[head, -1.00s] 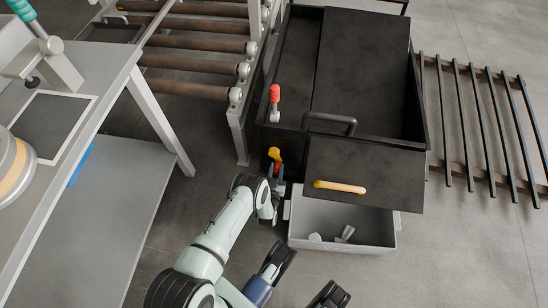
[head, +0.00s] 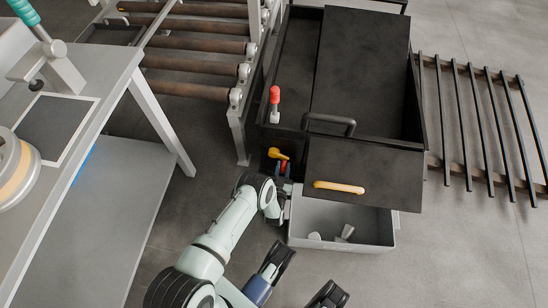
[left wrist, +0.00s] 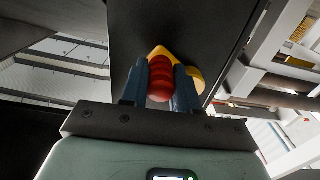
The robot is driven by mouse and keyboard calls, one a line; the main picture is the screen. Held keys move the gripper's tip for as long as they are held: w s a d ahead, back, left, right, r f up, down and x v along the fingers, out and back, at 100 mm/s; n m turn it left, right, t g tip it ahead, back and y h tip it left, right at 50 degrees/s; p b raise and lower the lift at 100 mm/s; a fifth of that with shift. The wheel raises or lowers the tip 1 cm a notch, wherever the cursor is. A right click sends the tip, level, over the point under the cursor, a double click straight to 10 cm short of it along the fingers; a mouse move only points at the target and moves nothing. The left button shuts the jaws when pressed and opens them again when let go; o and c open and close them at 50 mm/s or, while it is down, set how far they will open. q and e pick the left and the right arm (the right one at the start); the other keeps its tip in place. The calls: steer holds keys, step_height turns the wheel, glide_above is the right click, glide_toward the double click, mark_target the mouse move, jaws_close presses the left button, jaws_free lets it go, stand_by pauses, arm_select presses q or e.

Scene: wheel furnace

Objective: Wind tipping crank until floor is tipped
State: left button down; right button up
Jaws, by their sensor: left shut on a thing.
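The yellow crank (head: 275,153) is on the lower front of the black furnace box (head: 420,118), left of its front panel. Its red knob shows between my left fingers in the left wrist view (left wrist: 161,80), with the yellow arm (left wrist: 195,77) behind it. My left gripper (head: 284,169) is shut on the red knob, and its fingers partly cover it in the head view. I cannot tell which surface is the tipping floor or how it is tilted. My right gripper is not clearly in view.
A dark front panel (head: 375,170) with an orange bar handle (head: 339,187) overhangs a grey bin (head: 384,238) holding small metal pieces. A red-topped lever (head: 275,97) stands above the crank. A roller conveyor (head: 200,45) and grey workbench (head: 110,75) lie left, a slatted rack (head: 480,125) right.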

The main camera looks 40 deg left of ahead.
arm_select(q)
steer(key=r, duration=0.1)
steer(key=r+p, duration=0.2)
steer(key=r, duration=0.1)
steer(key=shift+w, duration=0.3)
steer(key=shift+f, duration=0.15)
steer(key=shift+a, duration=0.1)
steer(key=r+p, duration=0.1)
steer(key=r, duration=0.1)
steer(key=a+r+p, duration=0.1)
steer(key=shift+s+p, duration=0.35)
steer(key=shift+s+f, duration=0.1)
